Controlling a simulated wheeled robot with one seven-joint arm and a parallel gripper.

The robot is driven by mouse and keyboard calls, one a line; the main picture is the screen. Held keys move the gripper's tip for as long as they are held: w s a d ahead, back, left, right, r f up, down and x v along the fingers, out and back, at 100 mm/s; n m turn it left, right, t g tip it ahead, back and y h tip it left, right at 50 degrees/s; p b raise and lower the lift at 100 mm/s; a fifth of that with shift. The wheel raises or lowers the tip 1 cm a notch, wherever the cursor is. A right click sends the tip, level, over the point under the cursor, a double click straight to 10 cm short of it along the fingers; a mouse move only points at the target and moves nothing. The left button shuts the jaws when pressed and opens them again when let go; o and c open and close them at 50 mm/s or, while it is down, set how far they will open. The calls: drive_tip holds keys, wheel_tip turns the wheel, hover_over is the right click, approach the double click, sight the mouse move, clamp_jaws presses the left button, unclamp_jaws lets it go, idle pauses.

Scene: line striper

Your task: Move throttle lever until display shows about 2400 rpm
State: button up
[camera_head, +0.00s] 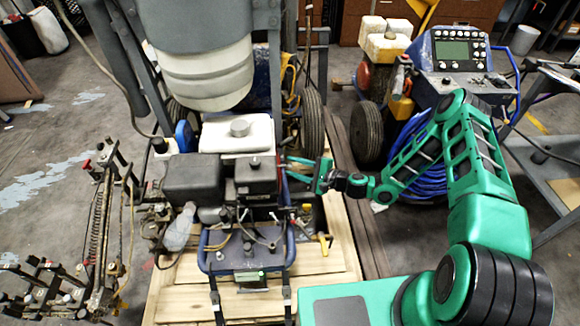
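The engine (192,178) of the line striper stands on a wooden pallet in the middle, with a dark air-cleaner box and a white tank (237,134) behind it. My gripper (292,170) is at the engine's right side, fingers pointing left, and looks open with a gap between the fingertips. I cannot make out the throttle lever for certain; small levers and cables (262,232) show on the engine's front. A display (459,55) sits on the blue-grey control panel of the machine at the back right. Its digits are too small to read.
The wooden pallet (335,262) carries the striper. A spring-and-rod spray assembly (98,225) stands at the left. A black wheel (312,127) is behind my gripper. A coiled blue hose (415,160) lies behind my arm. A table (555,165) is at the right edge.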

drive_tip(key=shift+x, duration=1.05)
clamp_jaws()
drive_tip(key=shift+w, duration=0.1)
drive_tip(key=shift+w+n+g+y, duration=0.3)
drive_tip(key=shift+n+g+y, duration=0.2)
drive_tip(key=shift+n+g, duration=0.15)
unclamp_jaws()
